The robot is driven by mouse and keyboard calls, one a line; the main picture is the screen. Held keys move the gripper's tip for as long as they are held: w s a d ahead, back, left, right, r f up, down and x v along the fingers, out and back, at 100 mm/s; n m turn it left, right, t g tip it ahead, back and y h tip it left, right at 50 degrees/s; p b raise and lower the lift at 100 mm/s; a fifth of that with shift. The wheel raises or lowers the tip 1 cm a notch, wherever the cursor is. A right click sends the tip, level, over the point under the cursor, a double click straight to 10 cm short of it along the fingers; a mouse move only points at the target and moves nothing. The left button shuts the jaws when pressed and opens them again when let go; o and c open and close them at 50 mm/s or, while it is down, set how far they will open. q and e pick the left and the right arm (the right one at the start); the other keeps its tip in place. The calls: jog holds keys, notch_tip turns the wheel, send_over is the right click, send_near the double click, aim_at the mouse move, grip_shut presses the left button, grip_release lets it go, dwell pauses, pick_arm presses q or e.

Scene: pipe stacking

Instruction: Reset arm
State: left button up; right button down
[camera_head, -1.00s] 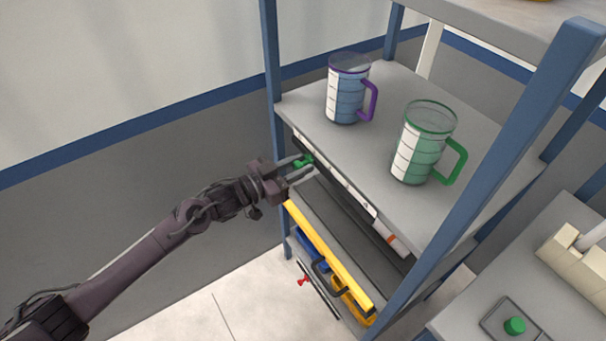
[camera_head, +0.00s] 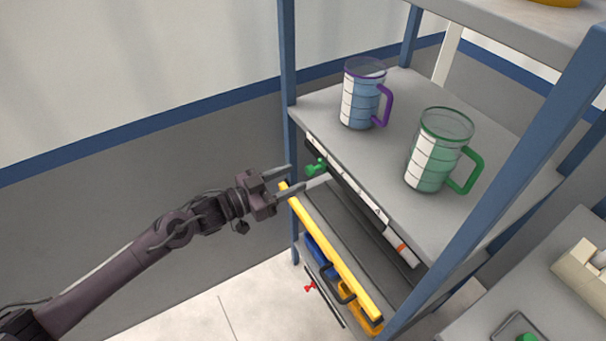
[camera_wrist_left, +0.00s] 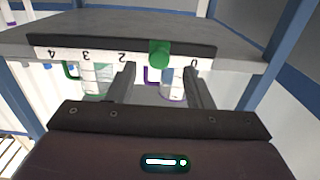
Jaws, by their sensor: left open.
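My left gripper (camera_head: 289,182) is open and empty, in front of the shelf's left front edge. A green knob (camera_head: 316,168) on the numbered scale strip (camera_head: 350,183) sits just beyond its fingertips, apart from them. In the left wrist view the green knob (camera_wrist_left: 159,53) shows above and between the two fingers, on the strip with numbers. My right gripper is not in view.
A purple-handled measuring jug (camera_head: 362,97) and a green-handled one (camera_head: 437,152) stand on the shelf (camera_head: 400,90). Below is a yellow-edged drawer (camera_head: 335,250). A blue post (camera_head: 480,190) stands at right. The floor at left is clear.

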pick_arm(q)
jog(key=shift+v, duration=1.05)
jog(key=a+f+n+t+y, duration=0.1)
jog(key=a+f+n+y, duration=0.3)
jog(key=f, duration=0.7)
jog(key=a+f+n+t+y, duration=0.1)
jog(key=a+f+y, duration=0.4)
jog(key=f, duration=0.6)
jog(key=s+a+f+n+g+y, duration=0.1)
jog(key=s+a+f, duration=0.15)
jog(key=f, duration=0.25)
jog(key=s+a+f+n+g+y, duration=0.1)
jog(key=s+a+f, duration=0.15)
jog(key=f, duration=0.35)
jog(key=s+a+f+n+g+y, duration=0.15)
jog(key=s+f+g, duration=0.25)
jog(key=s+f, duration=0.95)
jog(key=s+d+f+g+y, duration=0.1)
jog(key=s+f+g, duration=0.1)
jog(key=s, duration=1.1)
jog(key=s+d+f+g+y, duration=0.1)
jog(key=s+f+g, duration=0.2)
jog(key=s, duration=1)
notch_tip(320, 180, down, 2)
jog(key=shift+d+f+g, duration=0.15)
jog(key=shift+d+g, duration=0.15)
